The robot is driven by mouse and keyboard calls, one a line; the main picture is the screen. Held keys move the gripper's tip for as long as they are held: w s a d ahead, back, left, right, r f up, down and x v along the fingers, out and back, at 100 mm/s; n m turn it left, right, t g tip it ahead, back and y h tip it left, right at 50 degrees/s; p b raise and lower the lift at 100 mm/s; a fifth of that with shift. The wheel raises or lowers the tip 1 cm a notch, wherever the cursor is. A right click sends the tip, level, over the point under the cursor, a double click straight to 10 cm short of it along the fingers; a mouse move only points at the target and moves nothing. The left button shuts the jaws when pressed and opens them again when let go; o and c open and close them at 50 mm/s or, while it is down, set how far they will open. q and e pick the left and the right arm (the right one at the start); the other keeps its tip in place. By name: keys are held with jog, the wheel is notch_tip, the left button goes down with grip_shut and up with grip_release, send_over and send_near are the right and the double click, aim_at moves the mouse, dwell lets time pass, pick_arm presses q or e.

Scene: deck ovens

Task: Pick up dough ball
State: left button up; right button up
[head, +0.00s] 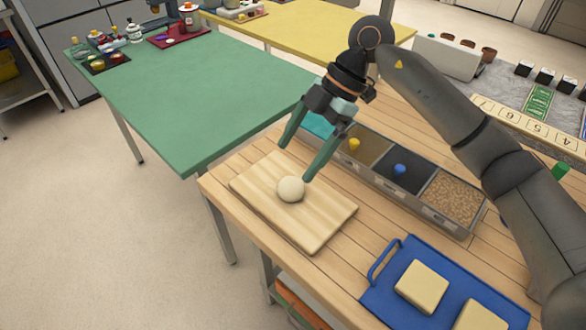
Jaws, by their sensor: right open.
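A pale round dough ball (291,189) rests on a light wooden board (318,233) near the left end of the wooden table. My right gripper (295,163) is open, its two green fingers pointing down toward the board. The fingertips are spread just beyond the dough ball, one up and left of it and one close to its upper right side. Nothing is between the fingers that I can see, and I cannot tell how high they are above the board. My left gripper is not in view.
A blue tray (377,293) with pale square blocks lies at the front right. A compartment bin (447,222) with scoops and grain stands behind the board. A green table (190,100) is at the left, and a yellow table (310,35) is behind. Floor is clear at the left.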

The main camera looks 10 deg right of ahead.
jog(key=w+d+m+h, duration=0.1)
jog(key=w+d+h, duration=0.1)
jog(key=d, duration=0.2)
send_over(293, 180)
jog(key=d, duration=0.2)
jog(key=shift+m+t, duration=0.3)
jog(key=f, duration=0.5)
jog(key=shift+s+d, duration=0.1)
jog(key=shift+s, duration=0.1)
jog(key=shift+w+p+x, duration=0.15)
jog(key=shift+x, duration=1.3)
jog(key=shift+w+p+x, duration=0.15)
jog(key=shift+x, duration=1.3)
jog(key=c, duration=1.4)
jog(key=shift+r, duration=0.15)
